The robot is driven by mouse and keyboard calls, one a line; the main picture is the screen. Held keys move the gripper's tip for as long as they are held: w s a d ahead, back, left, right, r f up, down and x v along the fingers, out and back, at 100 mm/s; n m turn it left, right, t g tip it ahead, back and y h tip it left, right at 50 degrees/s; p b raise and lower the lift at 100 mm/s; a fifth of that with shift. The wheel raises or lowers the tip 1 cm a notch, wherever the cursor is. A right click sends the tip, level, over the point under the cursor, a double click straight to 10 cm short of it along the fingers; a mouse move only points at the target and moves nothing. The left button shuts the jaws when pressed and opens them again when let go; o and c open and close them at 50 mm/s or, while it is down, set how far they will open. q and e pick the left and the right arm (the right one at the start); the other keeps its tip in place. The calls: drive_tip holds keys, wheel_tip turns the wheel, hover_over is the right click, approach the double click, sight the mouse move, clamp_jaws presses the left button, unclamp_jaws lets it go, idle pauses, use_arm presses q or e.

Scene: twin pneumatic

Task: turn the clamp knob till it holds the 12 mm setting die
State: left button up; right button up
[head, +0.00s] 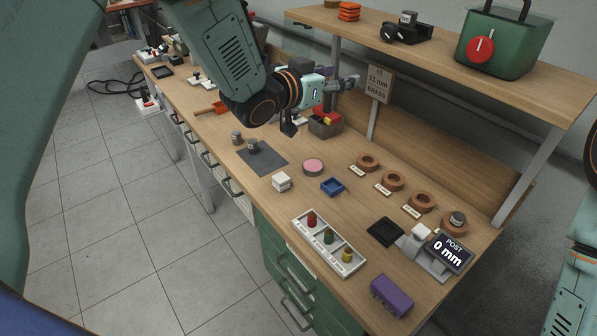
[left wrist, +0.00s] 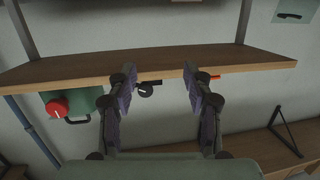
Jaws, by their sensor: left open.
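A grey fixture (head: 421,243) stands at the bench's front right, beside a dark display (head: 449,252) reading "POST 0 mm". I cannot make out a clamp knob on it for certain. My left gripper (head: 347,83) is raised above the back of the bench, near the shelf and well away from the fixture. In the left wrist view its fingers (left wrist: 160,88) are apart with nothing between them. My right gripper is out of view.
A shelf (head: 440,42) overhangs the bench, carrying a green box (head: 505,45) with a red knob and a black device (head: 405,33).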

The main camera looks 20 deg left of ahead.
use_arm(q)
drive_tip(key=s+a+f+n+g+y+b, duration=0.1)
drive_tip(key=s+f, duration=0.3)
drive_tip(key=f, duration=0.5)
drive_tip(key=s+a+f+n+g+y+b, duration=0.1)
drive_tip(key=s+a+f+g+y+b, duration=0.1)
drive_tip(key=f, duration=0.8)
drive_tip(key=shift+s+a+n+y, duration=0.4)
drive_tip(key=shift+s+a+y, duration=0.2)
drive_tip(key=shift+s+a, duration=0.7)
drive_tip(key=shift+d+f, duration=0.1)
drive_tip(key=shift+d, duration=0.05)
